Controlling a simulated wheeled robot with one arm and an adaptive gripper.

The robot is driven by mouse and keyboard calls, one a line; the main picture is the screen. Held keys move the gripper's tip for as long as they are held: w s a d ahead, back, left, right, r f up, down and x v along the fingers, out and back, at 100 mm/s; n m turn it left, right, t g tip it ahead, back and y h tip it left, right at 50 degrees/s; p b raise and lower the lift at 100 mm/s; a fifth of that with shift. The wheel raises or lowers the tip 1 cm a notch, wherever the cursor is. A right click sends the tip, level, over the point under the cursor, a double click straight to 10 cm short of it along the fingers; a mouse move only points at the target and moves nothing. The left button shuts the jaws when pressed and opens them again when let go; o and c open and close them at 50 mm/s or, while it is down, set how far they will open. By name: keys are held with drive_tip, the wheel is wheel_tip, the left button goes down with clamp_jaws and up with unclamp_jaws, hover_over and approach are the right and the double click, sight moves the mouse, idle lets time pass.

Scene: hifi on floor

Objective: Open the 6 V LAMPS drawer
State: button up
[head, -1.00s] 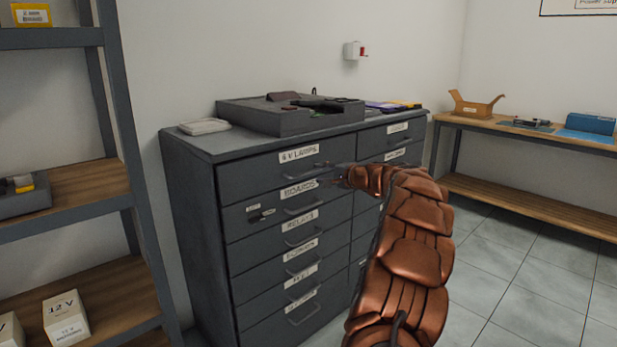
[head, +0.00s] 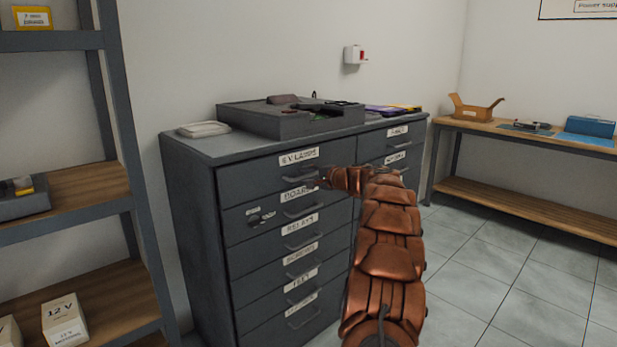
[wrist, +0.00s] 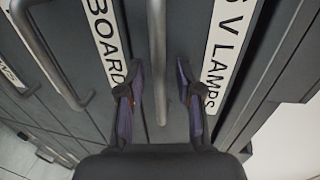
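The 6 V LAMPS drawer (head: 255,178) is the top left drawer of the dark grey cabinet and looks shut, with its label (head: 299,157) above its bar handle (head: 299,176). In the wrist view the label (wrist: 226,50) is on the right and the drawer's handle (wrist: 157,60) runs down between the fingers. My gripper (wrist: 160,88) is open, one finger on each side of the handle's end. I cannot tell whether either finger touches it. In the head view my gripper (head: 322,178) is at the handle's right end, partly hidden by my arm.
The BOARDS drawer (head: 245,217) is just below, with its handle (wrist: 50,55) left in the wrist view. A grey tray (head: 262,120) of parts sits on the cabinet. A shelf rack (head: 125,110) stands left and a workbench (head: 470,125) right. Tiled floor (head: 480,280) is clear.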

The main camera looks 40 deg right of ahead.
clamp_jaws()
drive_tip(key=shift+a, duration=0.1)
idle(0.5)
